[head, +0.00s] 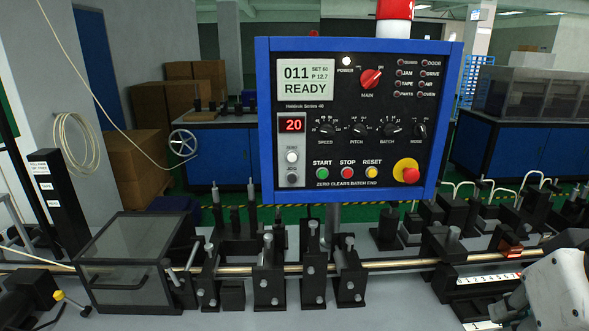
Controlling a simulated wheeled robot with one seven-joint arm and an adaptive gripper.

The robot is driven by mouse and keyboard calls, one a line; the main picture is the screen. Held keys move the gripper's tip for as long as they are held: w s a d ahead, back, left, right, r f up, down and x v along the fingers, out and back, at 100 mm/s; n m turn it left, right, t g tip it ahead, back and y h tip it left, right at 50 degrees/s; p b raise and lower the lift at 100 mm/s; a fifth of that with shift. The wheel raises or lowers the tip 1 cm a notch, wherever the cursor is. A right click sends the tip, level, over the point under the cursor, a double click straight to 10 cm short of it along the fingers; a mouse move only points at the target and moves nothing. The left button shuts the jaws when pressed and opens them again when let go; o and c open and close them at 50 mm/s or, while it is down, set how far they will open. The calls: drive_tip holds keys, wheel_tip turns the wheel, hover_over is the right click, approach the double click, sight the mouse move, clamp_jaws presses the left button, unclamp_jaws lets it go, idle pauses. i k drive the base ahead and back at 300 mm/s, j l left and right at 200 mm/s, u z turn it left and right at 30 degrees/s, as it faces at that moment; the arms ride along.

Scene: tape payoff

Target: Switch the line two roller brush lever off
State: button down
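No label that I can read names the line two roller brush lever, so I cannot tell which part it is. A small lever with a yellow knob (59,296) sticks up at the lower left, beside a dark machine part. White and grey parts of my own arm show at the lower right edge. I cannot make out my gripper's fingers in the head view.
A blue-framed control panel (360,119) reading READY stands mid-view above the bench. A clear-lidded black box (137,262) sits at left. A brass-coloured rod (385,265) runs across through several black roller stands. A white handwheel (183,143) is behind.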

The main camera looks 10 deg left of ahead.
sight(59, 296)
drive_tip(key=k+j+u, duration=0.15)
drive_tip(key=j+u, duration=0.3)
drive_tip(key=k+j+u, duration=0.1)
drive_tip(key=j+u, duration=0.2)
drive_tip(key=u, duration=0.15)
drive_tip(key=j+u, duration=0.45)
drive_tip(key=i+j+z, duration=0.1)
drive_tip(key=i+j, duration=0.2)
drive_tip(key=i+j+z, duration=0.15)
drive_tip(key=i+j, duration=0.15)
drive_tip(key=j, duration=0.25)
